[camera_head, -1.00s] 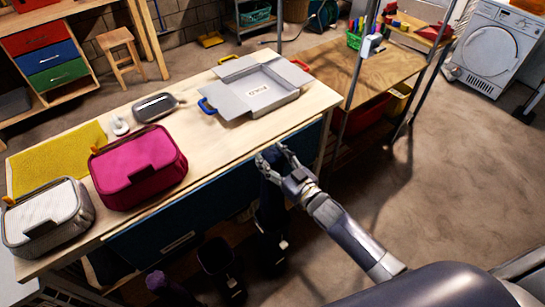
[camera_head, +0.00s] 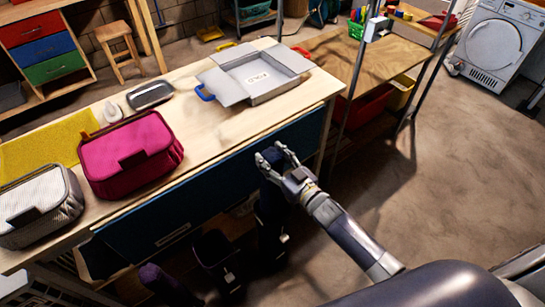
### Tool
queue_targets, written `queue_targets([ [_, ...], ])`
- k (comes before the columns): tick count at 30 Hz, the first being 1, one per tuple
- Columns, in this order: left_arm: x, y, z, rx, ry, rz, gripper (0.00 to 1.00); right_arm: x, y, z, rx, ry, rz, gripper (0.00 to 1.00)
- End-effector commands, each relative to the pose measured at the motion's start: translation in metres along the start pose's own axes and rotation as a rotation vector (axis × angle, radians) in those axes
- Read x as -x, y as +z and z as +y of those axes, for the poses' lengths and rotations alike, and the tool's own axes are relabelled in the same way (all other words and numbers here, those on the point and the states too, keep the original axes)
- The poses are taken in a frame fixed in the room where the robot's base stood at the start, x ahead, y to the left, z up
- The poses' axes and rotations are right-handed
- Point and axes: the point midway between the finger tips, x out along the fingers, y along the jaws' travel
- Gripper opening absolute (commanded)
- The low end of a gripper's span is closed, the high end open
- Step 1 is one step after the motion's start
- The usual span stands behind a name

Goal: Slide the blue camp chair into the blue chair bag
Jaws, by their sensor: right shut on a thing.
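My right gripper (camera_head: 279,160) is at the front edge of the workbench, shut around the top of a dark blue, long, upright bundle (camera_head: 270,208). The bundle looks like the folded blue camp chair, but it is in deep shadow. Its lower end is hard to make out. Left of it in the shade stands a dark, open-topped upright holder (camera_head: 212,250); I cannot tell whether this is the blue chair bag. A dark purple rolled thing (camera_head: 165,284) leans further left. No other blue bag shows clearly. My left gripper is not in view.
The workbench (camera_head: 225,130) carries a magenta bag (camera_head: 128,155), a grey mesh bag (camera_head: 40,208), a yellow mat (camera_head: 45,150) and a grey open box (camera_head: 256,72). A metal shelf post (camera_head: 352,75) stands right of the bench. The floor at right is clear.

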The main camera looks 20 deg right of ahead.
Motion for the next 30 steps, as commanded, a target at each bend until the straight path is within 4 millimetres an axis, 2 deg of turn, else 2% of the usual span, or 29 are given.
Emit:
queue_targets([
  [1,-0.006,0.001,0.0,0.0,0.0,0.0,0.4,-0.002,0.001,0.0,0.0,-0.002,0.014,0.0],
  [30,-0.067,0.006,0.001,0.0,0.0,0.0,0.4,-0.002,0.065,0.0,0.0,-0.002,0.014,0.0],
])
